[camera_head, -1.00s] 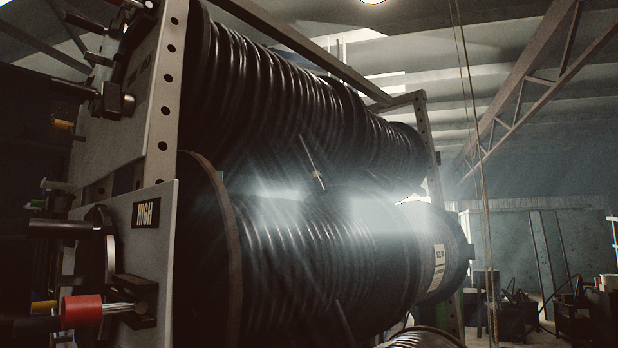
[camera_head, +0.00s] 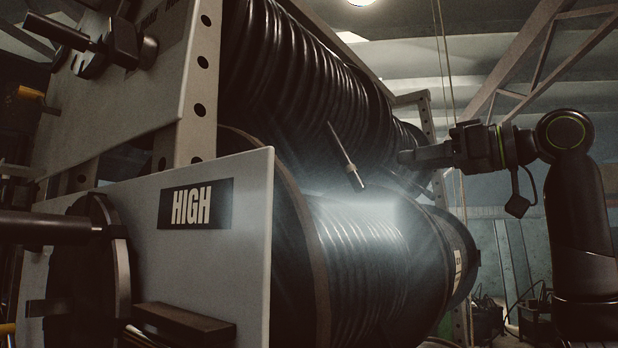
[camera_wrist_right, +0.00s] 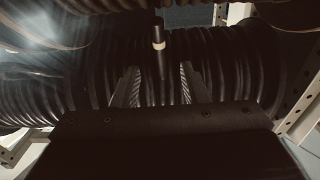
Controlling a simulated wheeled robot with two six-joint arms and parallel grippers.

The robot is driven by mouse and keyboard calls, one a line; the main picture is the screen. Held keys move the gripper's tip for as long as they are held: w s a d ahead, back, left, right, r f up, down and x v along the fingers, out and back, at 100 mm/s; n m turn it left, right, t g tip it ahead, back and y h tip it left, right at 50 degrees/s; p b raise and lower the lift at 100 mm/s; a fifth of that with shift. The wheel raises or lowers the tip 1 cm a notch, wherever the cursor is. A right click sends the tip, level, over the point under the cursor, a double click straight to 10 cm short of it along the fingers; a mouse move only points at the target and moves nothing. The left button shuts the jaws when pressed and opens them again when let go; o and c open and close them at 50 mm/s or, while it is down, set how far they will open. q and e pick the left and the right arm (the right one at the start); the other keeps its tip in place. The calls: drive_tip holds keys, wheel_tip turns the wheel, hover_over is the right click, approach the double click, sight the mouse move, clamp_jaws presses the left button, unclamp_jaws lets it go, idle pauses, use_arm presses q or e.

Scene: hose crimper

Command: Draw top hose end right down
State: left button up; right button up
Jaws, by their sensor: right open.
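The top hose end (camera_head: 345,155) is a thin dark rod with a pale band near its lower tip. It hangs tilted from the top hose reel (camera_head: 300,80), in front of the coils. My right gripper (camera_head: 402,157) comes in from the right in the head view, its fingers pointing left, a short gap from the hose end. In the right wrist view the gripper (camera_wrist_right: 159,74) is open. The hose end (camera_wrist_right: 159,45) shows between the lines of its two fingers, with nothing gripped. My left gripper is not in view.
A lower hose reel (camera_head: 365,260) sits below, with a brown flange. A grey plate marked HIGH (camera_head: 240,235) and a perforated upright (camera_head: 201,90) stand at left, close to the camera. A cord (camera_head: 445,60) hangs at the back right.

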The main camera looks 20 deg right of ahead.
sight(354, 166)
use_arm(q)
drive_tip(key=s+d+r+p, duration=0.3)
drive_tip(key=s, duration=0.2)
use_arm(e)
drive_tip(key=x, duration=0.3)
drive_tip(key=p+x, duration=0.1)
drive_tip(key=x, duration=0.2)
drive_tip(key=r+p+x, duration=0.1)
drive_tip(key=x, duration=0.2)
drive_tip(key=p+x, duration=0.2)
drive_tip(key=x, duration=0.1)
drive_tip(key=shift+w+a, duration=0.15)
drive_tip(key=shift+w, duration=0.2)
drive_tip(key=shift+w+a, duration=0.15)
drive_tip(key=shift+w, duration=0.15)
drive_tip(key=shift+w+a+f+p, duration=0.25)
drive_tip(key=shift+w+a+p, duration=0.1)
drive_tip(key=shift+w, duration=0.25)
drive_tip(key=shift+s, duration=0.1)
drive_tip(key=c, duration=0.4)
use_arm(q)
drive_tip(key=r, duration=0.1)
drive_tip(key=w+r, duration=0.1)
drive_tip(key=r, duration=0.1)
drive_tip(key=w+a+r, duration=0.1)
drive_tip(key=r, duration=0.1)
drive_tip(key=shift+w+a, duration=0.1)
use_arm(e)
clamp_jaws()
